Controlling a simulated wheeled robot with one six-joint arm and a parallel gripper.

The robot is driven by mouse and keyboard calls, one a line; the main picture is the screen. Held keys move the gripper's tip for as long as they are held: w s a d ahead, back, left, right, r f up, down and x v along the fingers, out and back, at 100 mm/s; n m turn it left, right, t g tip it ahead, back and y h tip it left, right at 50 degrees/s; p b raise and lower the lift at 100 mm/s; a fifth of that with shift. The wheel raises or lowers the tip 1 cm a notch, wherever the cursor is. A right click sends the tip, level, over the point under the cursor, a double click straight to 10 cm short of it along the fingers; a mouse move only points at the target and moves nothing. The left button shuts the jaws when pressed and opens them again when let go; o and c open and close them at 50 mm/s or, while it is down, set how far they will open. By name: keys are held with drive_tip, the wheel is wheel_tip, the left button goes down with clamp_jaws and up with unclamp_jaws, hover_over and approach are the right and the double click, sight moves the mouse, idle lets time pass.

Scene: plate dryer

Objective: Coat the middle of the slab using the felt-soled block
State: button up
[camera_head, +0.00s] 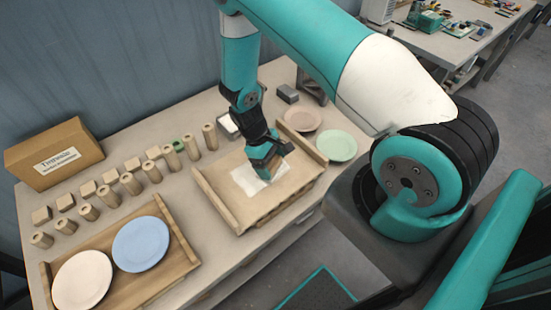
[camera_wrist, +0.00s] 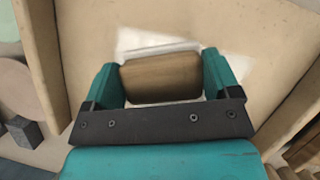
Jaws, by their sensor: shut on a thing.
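My gripper (camera_head: 267,162) is shut on the wooden block (camera_wrist: 161,78), with one teal finger on each side of it. The pale tan slab (camera_head: 290,183) lies between two wooden rails on the bench. A whitish patch (camera_head: 244,180) covers part of its middle, and it also shows around the block in the wrist view (camera_wrist: 137,42). The block is low over this patch. Its felt underside is hidden, and I cannot tell whether it touches the slab.
Wooden rails (camera_head: 215,201) flank the slab. A small white container (camera_head: 228,124) stands behind it. A pink plate (camera_head: 302,119), a green plate (camera_head: 337,146) and a dark grey block (camera_head: 288,93) lie right. Wooden pegs and blocks, a rack with a blue plate (camera_head: 140,244), and a cardboard box (camera_head: 55,153) are left.

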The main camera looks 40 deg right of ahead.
sight(269, 164)
drive_tip(key=shift+a, duration=0.45)
drive_tip(key=shift+r+p, duration=2.65)
drive_tip(key=shift+r, duration=1.45)
